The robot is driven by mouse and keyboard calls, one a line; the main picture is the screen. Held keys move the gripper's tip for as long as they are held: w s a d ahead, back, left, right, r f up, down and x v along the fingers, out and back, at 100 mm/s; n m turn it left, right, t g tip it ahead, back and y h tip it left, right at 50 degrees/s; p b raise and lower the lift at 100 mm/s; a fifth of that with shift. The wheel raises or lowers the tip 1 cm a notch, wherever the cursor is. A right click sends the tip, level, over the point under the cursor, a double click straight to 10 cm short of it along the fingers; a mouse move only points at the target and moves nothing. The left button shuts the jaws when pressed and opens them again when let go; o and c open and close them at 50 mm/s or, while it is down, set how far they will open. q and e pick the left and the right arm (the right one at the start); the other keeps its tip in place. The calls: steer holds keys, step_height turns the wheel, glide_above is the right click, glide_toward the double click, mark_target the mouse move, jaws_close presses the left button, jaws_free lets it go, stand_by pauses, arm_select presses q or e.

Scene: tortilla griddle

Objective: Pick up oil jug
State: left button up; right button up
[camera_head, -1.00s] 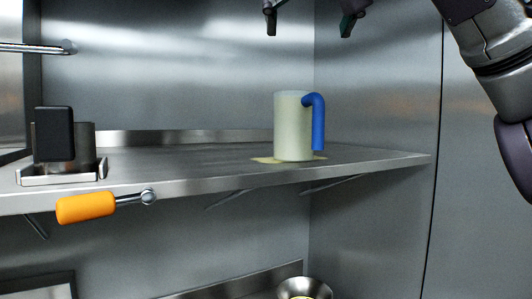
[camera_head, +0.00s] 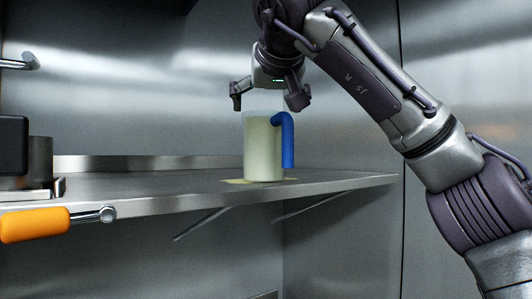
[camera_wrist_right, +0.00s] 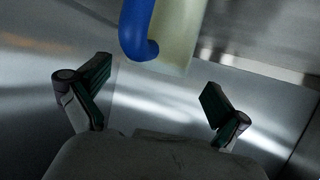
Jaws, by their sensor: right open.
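The oil jug (camera_head: 262,150) is a pale translucent cylinder with a blue handle on its right side. It stands upright on a yellowish patch on the steel shelf. My right gripper (camera_head: 268,98) is open and empty, with its fingers pointing down just above the jug's rim in the head view. In the right wrist view, the jug's pale body (camera_wrist_right: 180,35) and blue handle (camera_wrist_right: 137,30) show at the top, beyond the open fingers (camera_wrist_right: 155,95) and apart from them. My left gripper is not in view.
The steel shelf (camera_head: 150,188) runs across the view, with metal walls behind it. An orange-handled tool (camera_head: 36,224) is at the shelf's front edge on the left. A black block (camera_head: 12,145) and a metal container (camera_head: 40,160) stand behind it. The shelf between them and the jug is clear.

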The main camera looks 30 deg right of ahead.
mark_target(265, 118)
steer(key=p+x, duration=0.1)
steer(key=x, duration=0.3)
steer(key=shift+w+d, duration=0.1)
steer(key=shift+w, duration=0.1)
steer(key=shift+w+d+f, duration=0.25)
steer(key=shift+w+f, duration=0.05)
steer(key=shift+w, duration=0.05)
steer(key=shift+s+a, duration=0.1)
steer(key=shift+a, duration=0.1)
steer(key=shift+c, duration=0.2)
steer(key=shift+r, duration=0.1)
steer(key=shift+c, duration=1.4)
steer(key=c, duration=1.1)
steer(key=shift+s+r, duration=0.1)
steer(key=shift+c, duration=0.9)
